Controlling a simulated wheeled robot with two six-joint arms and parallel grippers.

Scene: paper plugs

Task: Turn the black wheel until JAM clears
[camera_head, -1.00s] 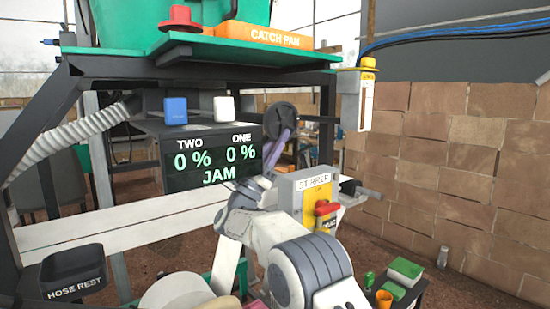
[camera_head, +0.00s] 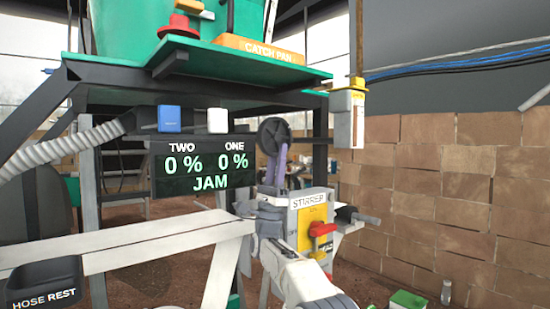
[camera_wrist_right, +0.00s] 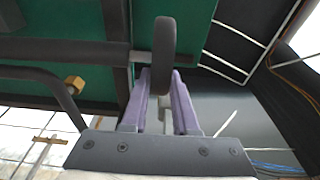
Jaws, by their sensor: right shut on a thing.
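The black wheel (camera_head: 274,135) stands upright beside the dark display panel (camera_head: 203,168). My left gripper is not in view.
The green platform with the orange CATCH PAN (camera_head: 260,48) is overhead. A white beam (camera_head: 130,246) crosses at left; a block wall (camera_head: 430,190) closes the right.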

